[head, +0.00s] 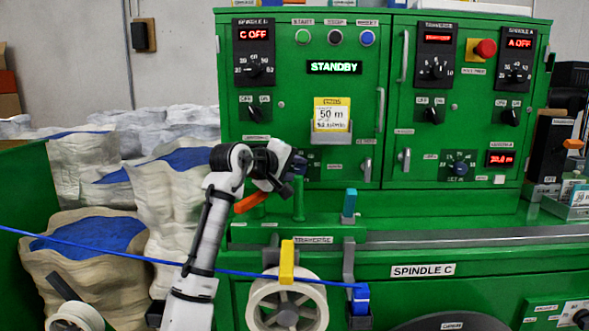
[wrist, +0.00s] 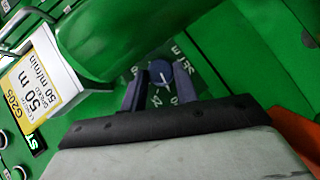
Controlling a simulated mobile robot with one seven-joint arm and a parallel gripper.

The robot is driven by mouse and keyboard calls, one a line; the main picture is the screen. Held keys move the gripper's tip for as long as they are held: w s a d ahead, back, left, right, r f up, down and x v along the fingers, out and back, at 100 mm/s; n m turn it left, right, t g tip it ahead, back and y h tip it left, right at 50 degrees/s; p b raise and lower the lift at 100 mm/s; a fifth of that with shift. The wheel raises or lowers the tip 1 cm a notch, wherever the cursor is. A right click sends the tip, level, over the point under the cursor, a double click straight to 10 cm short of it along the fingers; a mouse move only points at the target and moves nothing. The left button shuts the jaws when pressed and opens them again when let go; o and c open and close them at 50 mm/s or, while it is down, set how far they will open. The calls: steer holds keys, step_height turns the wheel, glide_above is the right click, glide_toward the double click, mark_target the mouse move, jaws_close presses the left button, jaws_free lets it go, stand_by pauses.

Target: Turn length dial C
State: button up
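Length dial C (wrist: 159,73) is a dark blue round knob with a white pointer line, on a dark scale plate with white marks, seen in the wrist view. My gripper (wrist: 157,86) points at the panel with one dark finger on each side of the knob. Gaps show between the fingers and the knob, so it is open; I cannot tell how deep the knob sits between them. In the head view my gripper (head: 298,165) is at the lower part of the left green panel and hides most of the dial.
A yellow-topped card (head: 331,113) reading 50 m sits in a holder above. A green post (head: 299,200) and an orange lever (head: 250,203) are close below my gripper. A similar blue dial (head: 460,168) is on the right panel. Displays read STANDBY (head: 334,67) and C OFF (head: 254,34).

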steer(key=c, duration=0.4)
steer(key=shift+r, duration=0.1)
steer(key=shift+c, duration=0.2)
steer(key=shift+p, duration=0.35)
steer(key=shift+r+y+p, duration=0.15)
steer(key=shift+y+p, duration=0.15)
steer(key=shift+p, duration=0.1)
steer(key=m+y+p, duration=0.1)
steer(key=p, duration=0.1)
steer(key=shift+d+r+g+p, duration=0.15)
steer(key=shift+r+g+p, duration=0.05)
steer(key=shift+g+p, duration=0.1)
steer(key=m+y+p, duration=0.2)
steer(key=p, duration=0.1)
steer(key=shift+d, duration=0.1)
steer(key=shift+f+g+y, duration=0.1)
steer(key=shift+g+y, duration=0.2)
steer(key=o, duration=1)
